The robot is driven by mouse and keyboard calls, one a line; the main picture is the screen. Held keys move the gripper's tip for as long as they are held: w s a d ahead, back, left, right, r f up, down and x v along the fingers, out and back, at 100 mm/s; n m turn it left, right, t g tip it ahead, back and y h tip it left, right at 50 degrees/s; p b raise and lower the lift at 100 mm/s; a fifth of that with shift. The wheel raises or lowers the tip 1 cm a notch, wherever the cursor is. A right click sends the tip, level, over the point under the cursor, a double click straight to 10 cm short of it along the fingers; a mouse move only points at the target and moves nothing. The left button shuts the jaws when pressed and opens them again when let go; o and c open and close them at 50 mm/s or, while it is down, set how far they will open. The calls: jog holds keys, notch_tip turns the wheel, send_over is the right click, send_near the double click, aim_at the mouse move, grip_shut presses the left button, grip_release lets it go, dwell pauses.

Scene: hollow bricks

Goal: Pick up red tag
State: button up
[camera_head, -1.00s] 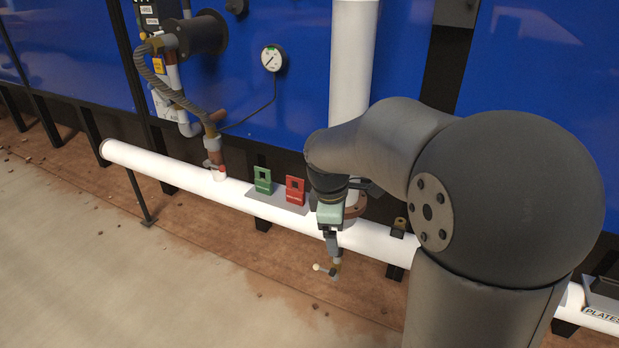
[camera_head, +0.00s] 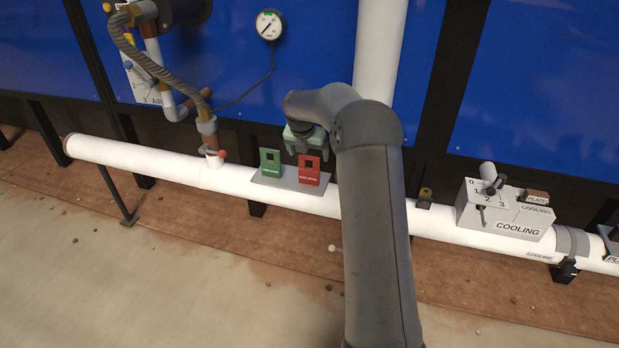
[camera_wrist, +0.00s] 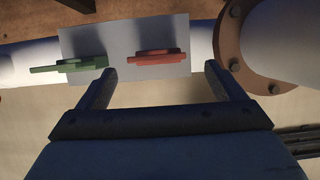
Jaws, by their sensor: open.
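The red tag (camera_head: 310,171) stands upright on a grey plate (camera_head: 287,181) on the white pipe, with the green tag (camera_head: 270,162) to its left. My gripper (camera_head: 304,148) is just above and behind the top of the red tag in the head view. In the wrist view my gripper (camera_wrist: 161,82) is open and empty, its fingers apart. There the red tag (camera_wrist: 157,57) lies between the fingers' lines, just beyond their tips. The green tag (camera_wrist: 68,65) is outside the left finger, close to its tip. I cannot tell whether that finger touches it.
A brown flange (camera_wrist: 233,45) is close to the right finger in the wrist view. A vertical white pipe (camera_head: 380,50) stands behind my arm. A cooling control box (camera_head: 506,208) sits on the pipe at right.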

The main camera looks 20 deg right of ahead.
aim_at(309, 170)
jog(key=b+x, duration=0.2)
jog(key=x, duration=0.6)
jog(key=shift+w+a+f, duration=0.1)
jog(key=shift+w+f, duration=0.05)
jog(key=shift+f, duration=0.1)
jog(key=c, duration=1.1)
